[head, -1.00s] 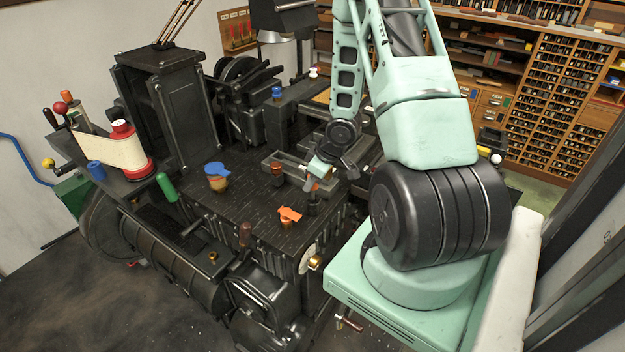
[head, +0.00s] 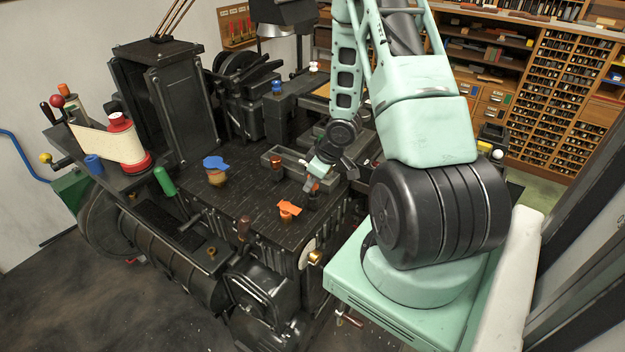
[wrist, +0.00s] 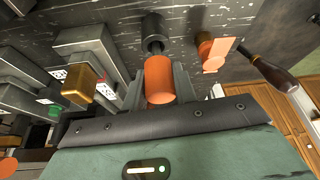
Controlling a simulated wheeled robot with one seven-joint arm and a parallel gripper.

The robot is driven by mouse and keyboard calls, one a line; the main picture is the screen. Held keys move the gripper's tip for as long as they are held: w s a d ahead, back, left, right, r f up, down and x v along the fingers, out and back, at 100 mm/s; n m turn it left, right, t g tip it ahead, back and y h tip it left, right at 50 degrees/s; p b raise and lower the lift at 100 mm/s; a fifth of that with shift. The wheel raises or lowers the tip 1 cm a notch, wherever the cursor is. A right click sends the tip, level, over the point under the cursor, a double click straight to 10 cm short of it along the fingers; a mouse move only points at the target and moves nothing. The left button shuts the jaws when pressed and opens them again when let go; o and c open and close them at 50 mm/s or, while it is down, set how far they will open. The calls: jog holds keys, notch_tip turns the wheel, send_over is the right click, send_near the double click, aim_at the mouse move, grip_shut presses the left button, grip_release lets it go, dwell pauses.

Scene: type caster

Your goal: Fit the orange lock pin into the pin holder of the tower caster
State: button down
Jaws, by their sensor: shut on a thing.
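In the wrist view the orange lock pin (wrist: 160,80) sits between the two grey fingers of my gripper (wrist: 159,88), which is shut on it. A dark shank runs from its orange end toward a black round holder (wrist: 152,25) on the dark machine top. The shank's tip appears to meet the holder, but I cannot tell how deep it is. In the head view my gripper (head: 318,181) is low over the near right part of the machine top, with a dark upright post (head: 314,197) just below it. The pin is mostly hidden there.
A blue-topped cup (head: 215,170) and a copper-coloured knob (head: 276,162) stand farther off.

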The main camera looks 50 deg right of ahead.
jog(key=shift+f, duration=0.3)
jog(key=c, duration=1)
grip_release()
jog(key=shift+c, duration=0.2)
jog(key=p+v, duration=0.7)
jog(key=v, duration=1)
jog(key=shift+s+r, duration=0.2)
jog(key=shift+s, duration=0.05)
jog(key=shift+w, duration=0.1)
